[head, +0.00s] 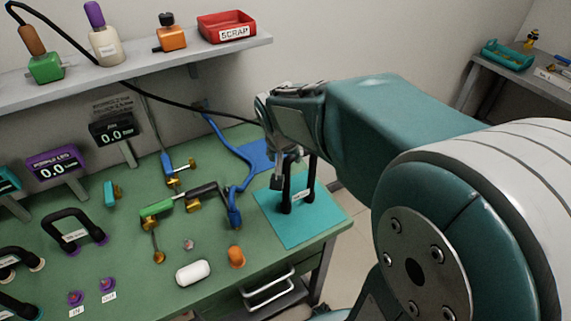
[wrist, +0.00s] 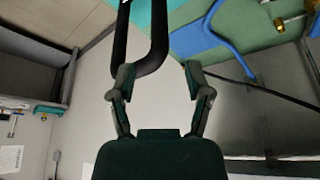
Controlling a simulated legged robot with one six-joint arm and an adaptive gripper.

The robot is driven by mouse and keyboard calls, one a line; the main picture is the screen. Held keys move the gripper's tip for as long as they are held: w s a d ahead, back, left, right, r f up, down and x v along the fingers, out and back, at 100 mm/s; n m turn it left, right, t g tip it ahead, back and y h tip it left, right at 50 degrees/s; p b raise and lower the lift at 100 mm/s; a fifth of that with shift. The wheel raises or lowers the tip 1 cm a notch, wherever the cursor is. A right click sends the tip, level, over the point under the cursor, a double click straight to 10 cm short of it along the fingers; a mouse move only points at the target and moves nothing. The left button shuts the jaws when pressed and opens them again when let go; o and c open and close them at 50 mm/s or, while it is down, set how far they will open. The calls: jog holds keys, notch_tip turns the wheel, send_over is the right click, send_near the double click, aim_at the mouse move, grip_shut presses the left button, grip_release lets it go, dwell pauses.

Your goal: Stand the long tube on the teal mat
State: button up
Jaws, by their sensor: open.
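The long tube (head: 286,193) is a black U-shaped tube with a white label. In the head view it stands upright on the teal mat (head: 290,232), legs down, its top partly hidden by my gripper (head: 281,168). In the wrist view the bend of the tube (wrist: 152,62) lies just ahead of and between the fingertips of my gripper (wrist: 159,76). The fingers are spread apart, and I see no finger closed on the tube. The teal mat also shows at the top of the wrist view (wrist: 180,12).
More black U-shaped tubes (head: 73,215) stand at the left of the green bench. A blue mat and hose (head: 256,155) lie behind the teal mat. A white capsule (head: 193,273) and an orange knob (head: 236,257) are in front. A shelf with a red scrap bin (head: 226,24) hangs above.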

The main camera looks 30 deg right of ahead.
jog(key=s+a+r+n+y, duration=0.1)
jog(key=s+a+r+n, duration=0.1)
jog(key=s, duration=0.6)
jog(key=s+a+r+n+t+y, duration=0.1)
jog(key=s+a+r+n, duration=0.2)
jog(key=s+a, duration=0.3)
jog(key=shift+s+a+r+n+t, duration=0.25)
jog(key=shift+s+n, duration=0.45)
jog(key=shift+s, duration=0.4)
